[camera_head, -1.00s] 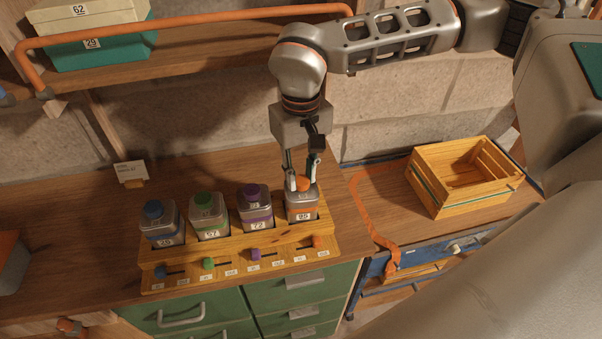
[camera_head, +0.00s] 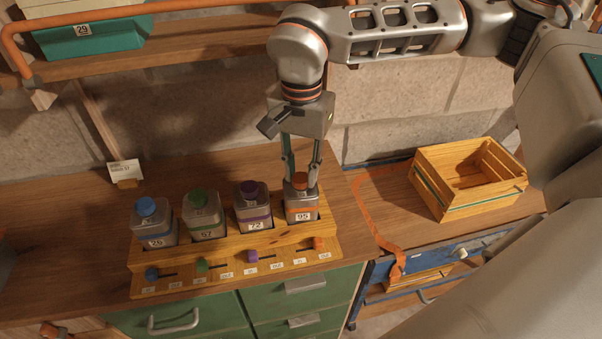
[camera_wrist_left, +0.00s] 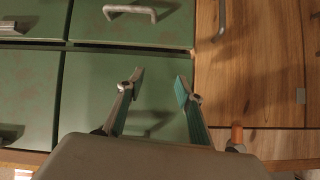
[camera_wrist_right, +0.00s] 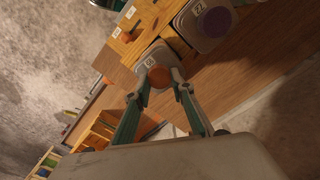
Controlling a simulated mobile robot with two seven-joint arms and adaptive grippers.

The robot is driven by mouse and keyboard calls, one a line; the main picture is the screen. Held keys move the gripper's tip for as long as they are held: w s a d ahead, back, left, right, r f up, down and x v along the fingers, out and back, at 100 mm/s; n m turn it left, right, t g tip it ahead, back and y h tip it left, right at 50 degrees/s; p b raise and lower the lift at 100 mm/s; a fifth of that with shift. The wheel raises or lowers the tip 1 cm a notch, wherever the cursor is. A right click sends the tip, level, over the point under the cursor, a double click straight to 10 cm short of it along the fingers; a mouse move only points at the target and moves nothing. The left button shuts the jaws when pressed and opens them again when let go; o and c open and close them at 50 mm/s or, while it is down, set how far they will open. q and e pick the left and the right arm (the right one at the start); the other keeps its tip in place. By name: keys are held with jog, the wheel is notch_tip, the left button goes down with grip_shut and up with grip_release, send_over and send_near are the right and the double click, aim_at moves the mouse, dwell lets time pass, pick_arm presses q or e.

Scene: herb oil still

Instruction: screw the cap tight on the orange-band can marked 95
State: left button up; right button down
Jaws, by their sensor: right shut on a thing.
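The orange-band can marked 95 (camera_head: 301,209) stands upright in the rightmost slot of the wooden rack. Its orange cap (camera_head: 300,178) sits on top, and it also shows in the right wrist view (camera_wrist_right: 160,77). My right gripper (camera_head: 301,186) points down with its fingers on either side of the cap, shut on it. Whether the cap is tight cannot be seen. My left gripper (camera_wrist_left: 160,84) shows only in the left wrist view, open and empty, in front of the green drawers (camera_wrist_left: 120,88).
The rack (camera_head: 200,251) also holds cans with blue (camera_head: 152,228), green (camera_head: 203,220) and purple (camera_head: 252,211) caps, close beside the held can. Coloured sliders line its front. A wooden crate (camera_head: 440,190) stands to the right. Bare counter (camera_head: 60,235) lies left.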

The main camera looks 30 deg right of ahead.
jog(key=shift+f+m+b, duration=0.15)
jog(key=shift+m+b, duration=0.15)
jog(key=shift+m, duration=0.8)
jog(key=m+b, duration=0.1)
jog(key=m, duration=0.4)
jog(key=shift+m, duration=0.3)
jog(key=shift+m+b, duration=0.3)
jog(key=shift+m, duration=0.4)
jog(key=c, duration=2.1)
grip_release()
jog(key=shift+r, duration=0.2)
jog(key=o, duration=0.4)
jog(key=shift+w, duration=0.15)
pick_arm(q)
notch_tip(320, 180, down, 3)
jog(key=shift+s+a+r, duration=0.1)
jog(key=shift+s, duration=0.05)
pick_arm(e)
jog(key=shift+f, duration=0.1)
